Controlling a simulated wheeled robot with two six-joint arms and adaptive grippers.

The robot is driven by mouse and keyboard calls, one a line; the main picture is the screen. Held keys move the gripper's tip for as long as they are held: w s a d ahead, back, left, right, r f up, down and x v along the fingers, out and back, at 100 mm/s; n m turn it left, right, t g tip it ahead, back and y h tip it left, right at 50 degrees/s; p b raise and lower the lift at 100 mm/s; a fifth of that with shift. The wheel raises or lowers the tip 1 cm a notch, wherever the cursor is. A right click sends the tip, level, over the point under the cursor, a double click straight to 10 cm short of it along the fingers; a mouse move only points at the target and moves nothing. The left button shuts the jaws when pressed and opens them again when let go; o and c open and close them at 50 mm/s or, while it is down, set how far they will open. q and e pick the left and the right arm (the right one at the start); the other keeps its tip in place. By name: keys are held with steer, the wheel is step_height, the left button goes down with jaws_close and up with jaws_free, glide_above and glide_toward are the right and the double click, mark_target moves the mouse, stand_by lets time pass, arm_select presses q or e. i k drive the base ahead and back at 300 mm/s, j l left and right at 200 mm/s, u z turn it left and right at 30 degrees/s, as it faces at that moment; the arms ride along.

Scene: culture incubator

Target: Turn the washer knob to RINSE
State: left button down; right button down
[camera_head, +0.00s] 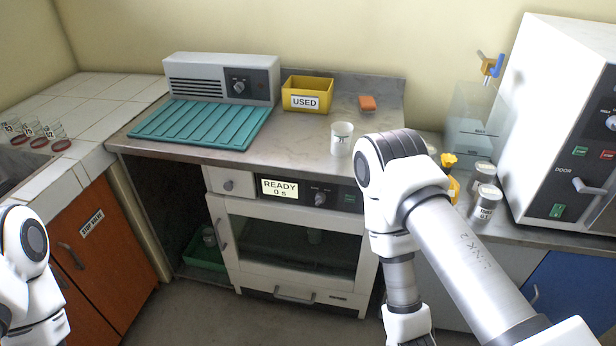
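The washer (293,240) is a white front-loading unit under the steel counter, with a dark glass window and its door shut. Its display (280,188) reads "READY 0 s". A round dark knob (320,198) sits on the panel right of the display; the lettering around it is too small to read, so its setting cannot be told. A green button (350,199) is right of the knob. My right arm stands just right of the washer, its wrist running off the bottom edge. My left arm is at the lower left edge. Neither gripper's fingers show.
A grey vented box (205,82) with its own knob stands behind a teal ribbed mat (200,122). A white cabinet (545,110) stands right. Floor before the washer is clear.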

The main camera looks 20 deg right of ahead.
mark_target(321, 198)
steer(key=l+z, duration=0.2)
steer(key=z, duration=0.3)
steer(key=i+l+z, duration=0.1)
steer(key=z, duration=0.4)
steer(key=i+l+z, duration=0.1)
steer(key=z, duration=0.4)
